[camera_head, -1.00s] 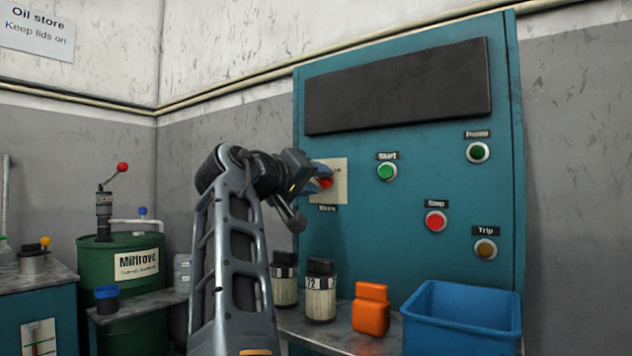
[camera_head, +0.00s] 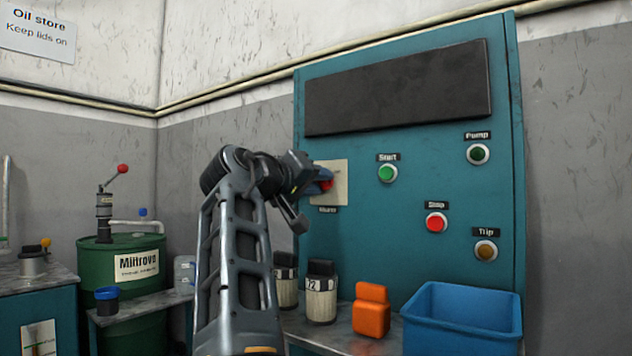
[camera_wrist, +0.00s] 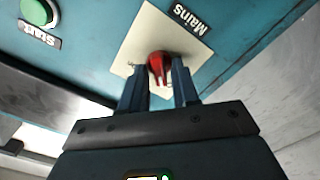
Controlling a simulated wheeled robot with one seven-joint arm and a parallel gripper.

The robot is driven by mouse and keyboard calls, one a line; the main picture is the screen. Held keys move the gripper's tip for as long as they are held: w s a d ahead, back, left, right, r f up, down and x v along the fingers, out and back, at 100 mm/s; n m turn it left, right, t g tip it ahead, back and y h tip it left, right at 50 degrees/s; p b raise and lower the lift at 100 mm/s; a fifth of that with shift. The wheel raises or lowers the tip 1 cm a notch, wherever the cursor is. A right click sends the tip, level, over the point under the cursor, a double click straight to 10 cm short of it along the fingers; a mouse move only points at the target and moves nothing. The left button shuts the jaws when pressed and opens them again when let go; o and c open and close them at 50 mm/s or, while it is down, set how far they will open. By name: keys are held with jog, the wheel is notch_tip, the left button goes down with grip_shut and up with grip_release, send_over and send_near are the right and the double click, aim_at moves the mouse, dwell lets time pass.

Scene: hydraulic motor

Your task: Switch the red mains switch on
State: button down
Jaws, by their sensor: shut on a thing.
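The red mains switch (camera_head: 327,184) sits on a cream plate (camera_head: 340,170) at the left side of the teal control cabinet. My gripper (camera_head: 322,181) is at the switch; in the wrist view my gripper (camera_wrist: 159,80) is shut on the knob, one finger on each side. The fingers partly hide the knob in the head view.
Bottles (camera_head: 321,292), an orange container (camera_head: 371,310) and a blue bin (camera_head: 462,318) stand below.

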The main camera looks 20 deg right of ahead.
jog(key=shift+m, duration=0.3)
jog(key=m, duration=0.8)
jog(key=shift+s+b, duration=0.1)
jog(key=shift+b, duration=0.25)
jog(key=m+b, duration=0.1)
jog(key=m, duration=0.3)
jog(key=m+b, duration=0.1)
jog(key=m, duration=0.4)
jog(key=shift+s+d+f+b, duration=0.1)
jog(key=shift+s+d+b, duration=0.05)
jog(key=shift+b, duration=0.15)
jog(key=c, duration=1.1)
grip_release()
jog(key=shift+c, duration=0.2)
jog(key=v, duration=0.7)
jog(key=shift+s+a+p, duration=0.25)
jog(key=shift+a+p, duration=0.05)
